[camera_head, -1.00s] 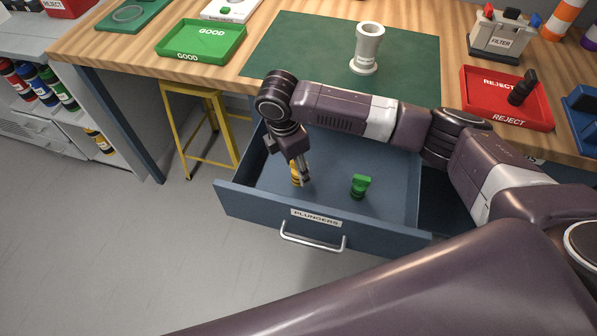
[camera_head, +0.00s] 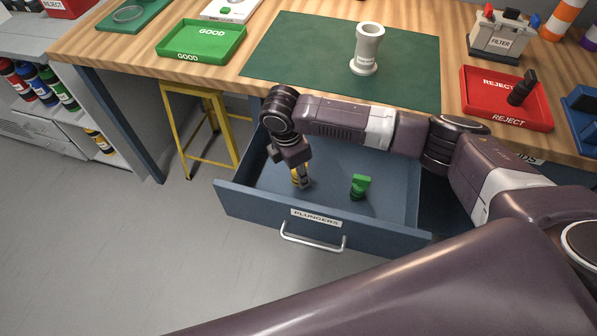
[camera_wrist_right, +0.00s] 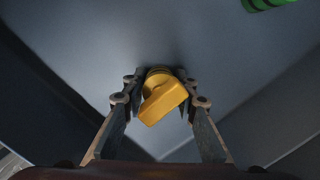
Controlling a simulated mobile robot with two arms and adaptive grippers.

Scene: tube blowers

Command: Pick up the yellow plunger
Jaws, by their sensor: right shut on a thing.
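The yellow plunger (camera_head: 296,176) is in the open blue drawer (camera_head: 240,196) labelled PLUNGERS, partly hidden behind my right gripper (camera_head: 303,184) in the head view. In the right wrist view the yellow plunger (camera_wrist_right: 163,97) is between the two fingers of my right gripper (camera_wrist_right: 160,88), which are shut on it. I cannot tell whether the plunger still touches the drawer floor. My left gripper is not in view.
On the workbench above are a green GOOD tray (camera_head: 201,40), a white tube (camera_head: 367,48) on a green mat (camera_head: 290,45), a red REJECT tray (camera_head: 492,115) and a FILTER box (camera_head: 500,38). A yellow stool (camera_head: 205,130) stands left of the drawer.

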